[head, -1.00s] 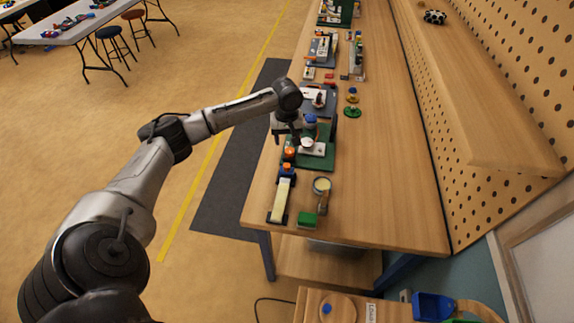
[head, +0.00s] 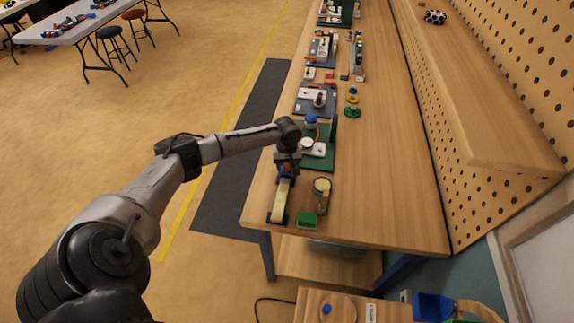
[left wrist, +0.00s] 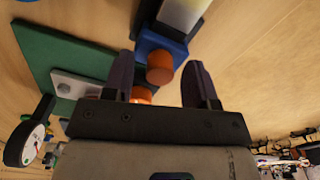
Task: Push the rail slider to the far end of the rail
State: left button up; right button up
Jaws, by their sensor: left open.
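The rail (head: 279,205) is a pale strip with dark ends near the front left edge of the workbench. In the left wrist view its pale strip (left wrist: 180,14) runs off the top. The blue slider (left wrist: 158,42) with an orange knob (left wrist: 160,69) sits at the rail's end farther from me in the head view. My left gripper (head: 287,168) is over that end, mostly hiding the slider there. In the left wrist view its open fingers (left wrist: 160,75) stand on either side of the knob; I cannot tell whether they touch it. My right gripper is not in view.
A green board (head: 321,160) with a gauge lies just beyond the slider. More boards line the bench farther back. The bench's right side is largely clear beside the pegboard (head: 490,190).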

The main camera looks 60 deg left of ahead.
pick_arm(q)
jog(key=shift+f, duration=0.15)
jog(key=shift+c, duration=0.3)
grip_shut()
dwell(0.3)
